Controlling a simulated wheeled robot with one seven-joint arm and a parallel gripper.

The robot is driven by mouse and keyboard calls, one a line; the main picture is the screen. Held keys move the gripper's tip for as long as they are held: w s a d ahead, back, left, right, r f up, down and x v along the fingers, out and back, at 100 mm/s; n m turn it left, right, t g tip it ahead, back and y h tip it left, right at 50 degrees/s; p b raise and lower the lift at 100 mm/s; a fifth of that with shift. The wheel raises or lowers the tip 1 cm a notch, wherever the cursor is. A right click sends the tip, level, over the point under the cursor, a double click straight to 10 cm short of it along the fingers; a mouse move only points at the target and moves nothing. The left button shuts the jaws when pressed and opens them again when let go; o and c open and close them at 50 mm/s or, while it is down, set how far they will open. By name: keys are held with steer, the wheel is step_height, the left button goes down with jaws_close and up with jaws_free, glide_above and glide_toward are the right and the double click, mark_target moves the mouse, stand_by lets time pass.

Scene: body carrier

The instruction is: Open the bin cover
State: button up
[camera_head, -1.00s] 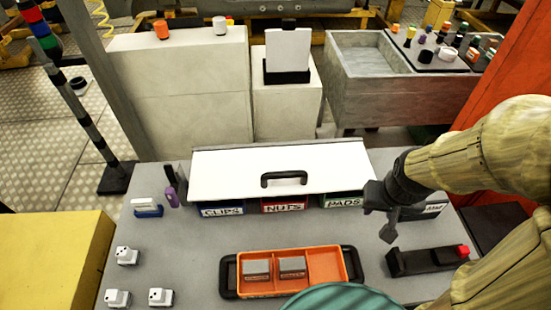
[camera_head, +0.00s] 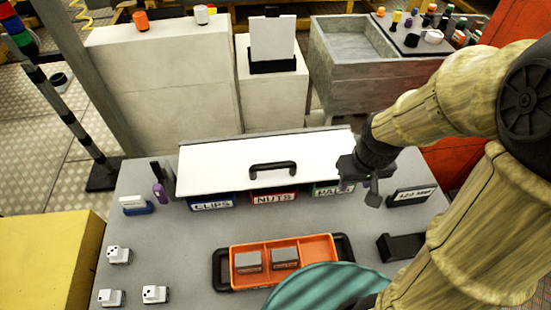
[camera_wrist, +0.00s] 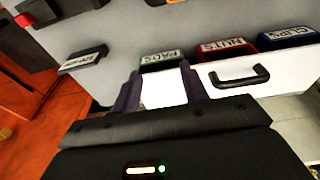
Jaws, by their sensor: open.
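The white bin cover (camera_head: 215,167) lies closed over the bins on the grey table, with a black handle (camera_head: 273,168) along its front. The handle also shows in the wrist view (camera_wrist: 239,78), to the right of my fingers. Labelled bins CLIPS (camera_head: 212,202), NUTS (camera_head: 273,197) and PADS (camera_head: 330,190) show below the cover's front edge. My gripper (camera_head: 362,188) is at the right end of the cover, apart from the handle. In the wrist view my gripper (camera_wrist: 162,90) is open, with part of the white cover showing between its fingers. I cannot tell whether it touches the cover.
An orange tray (camera_head: 310,272) with two grey blocks sits at the table's front. A black holder (camera_head: 401,247) and a labelled block (camera_head: 410,195) stand at the right. Several small white blocks lie front left. The table between cover and tray is clear.

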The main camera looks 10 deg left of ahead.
mark_target(274, 163)
steer(key=w+a+r+n+g+y+p, duration=0.3)
steer(key=w+a+r+n, duration=0.4)
steer(key=w+a+n, duration=0.5)
steer(key=a+n+y, duration=0.1)
steer(key=n, duration=0.5)
steer(key=shift+a+r, duration=0.2)
steer(key=shift+a, duration=0.05)
steer(key=shift+f+p, duration=0.1)
steer(key=shift+p, duration=0.2)
steer(key=x, duration=0.5)
steer(key=p+x, duration=0.1)
steer(key=x, duration=1)
steer(key=shift+s+a+f+p, duration=0.2)
steer(key=shift+a+p, duration=0.1)
steer(key=shift+a, duration=0.1)
steer(key=shift+f, duration=0.35)
steer(key=shift+c, duration=0.4)
steer(key=shift+w, duration=0.1)
jaws_close()
